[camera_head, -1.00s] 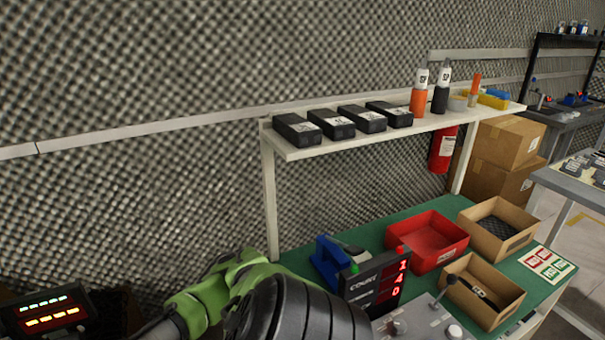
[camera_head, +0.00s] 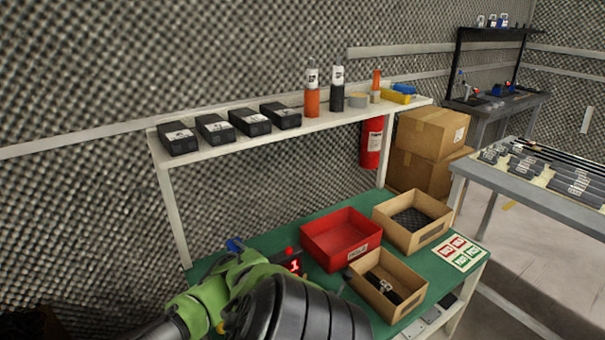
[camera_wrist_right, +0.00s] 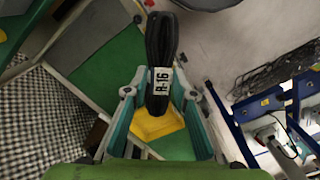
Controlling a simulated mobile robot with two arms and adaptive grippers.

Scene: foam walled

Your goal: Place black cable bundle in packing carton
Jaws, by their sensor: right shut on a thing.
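My right gripper (camera_wrist_right: 159,92) is shut on a black cable bundle (camera_wrist_right: 161,42) in the right wrist view. The bundle is long and folded, with a white tag marked R-16, and extends up between and beyond the fingers. Neither gripper shows in the head view; a green and black arm of mine fills the bottom. Two open cardboard cartons stand on the green bench in the head view. The front carton (camera_head: 412,302) holds a black item with a white label. The back carton (camera_head: 436,234) has a dark textured inside. I cannot tell which is the packing carton.
A red bin (camera_head: 340,238) stands left of the cartons. A tag card (camera_head: 459,252) lies to their right. A white shelf (camera_head: 300,130) with black boxes and bottles spans above the bench. A grey table (camera_head: 510,182) stands at the right, with floor between.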

